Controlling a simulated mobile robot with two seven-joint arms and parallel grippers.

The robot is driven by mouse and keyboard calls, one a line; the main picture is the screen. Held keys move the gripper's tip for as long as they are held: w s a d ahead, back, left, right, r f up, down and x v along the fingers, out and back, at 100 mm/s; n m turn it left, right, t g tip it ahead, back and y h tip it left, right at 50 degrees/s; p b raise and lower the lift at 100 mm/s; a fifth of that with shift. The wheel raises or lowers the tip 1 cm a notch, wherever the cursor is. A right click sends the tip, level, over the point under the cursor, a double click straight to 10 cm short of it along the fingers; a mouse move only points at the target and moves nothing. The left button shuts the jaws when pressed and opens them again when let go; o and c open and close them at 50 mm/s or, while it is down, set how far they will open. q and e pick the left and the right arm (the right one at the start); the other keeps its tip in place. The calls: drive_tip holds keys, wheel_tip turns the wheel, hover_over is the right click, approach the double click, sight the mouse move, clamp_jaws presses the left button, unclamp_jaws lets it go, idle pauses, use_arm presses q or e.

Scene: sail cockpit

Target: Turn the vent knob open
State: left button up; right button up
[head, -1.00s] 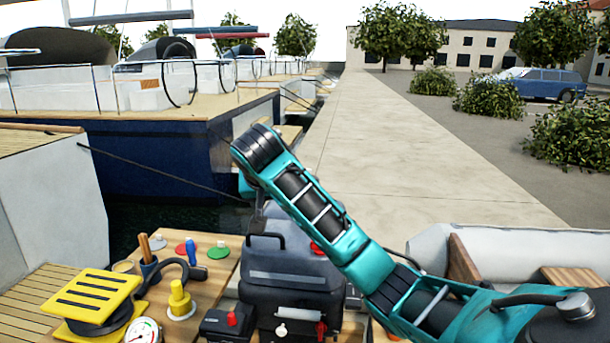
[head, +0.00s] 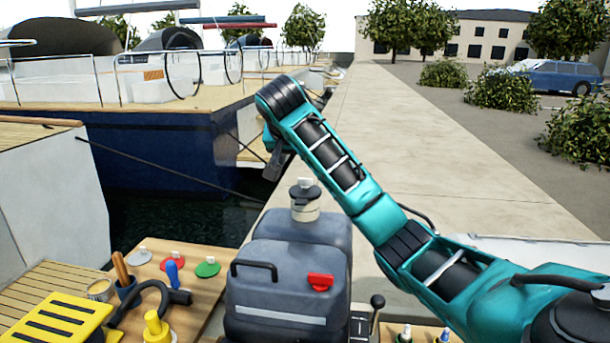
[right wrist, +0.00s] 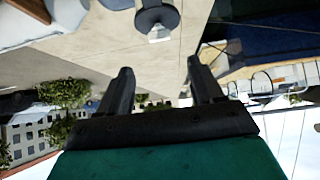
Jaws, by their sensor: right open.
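A dark grey tank (head: 285,240) stands in front of me. On its top is a round filler neck with a black cap (head: 304,191), which carries a small white knob (head: 305,182). I cannot tell for sure which knob is the vent knob. My right gripper (head: 273,163) is above and left of the cap in the head view, partly hidden by its arm. In the right wrist view its fingers (right wrist: 162,80) are open and empty; the black cap (right wrist: 157,14) and white knob (right wrist: 159,34) are apart from them. My left gripper is not in view.
A wooden board (head: 200,290) at left holds a yellow slatted piece (head: 55,322), a yellow knob (head: 155,325), a black hose and coloured discs. A black lever (head: 377,305) stands right of the tank. Concrete quay (head: 390,140) and moored boats lie behind.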

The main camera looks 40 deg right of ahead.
sight(304, 188)
drive_tip(key=x, duration=1)
drive_tip(key=shift+w+d+f, duration=0.15)
drive_tip(key=shift+d+f, duration=0.1)
drive_tip(key=shift+f, duration=0.05)
drive_tip(key=shift+c, duration=0.5)
drive_tip(key=c, duration=1)
drive_tip(key=shift+o, duration=0.2)
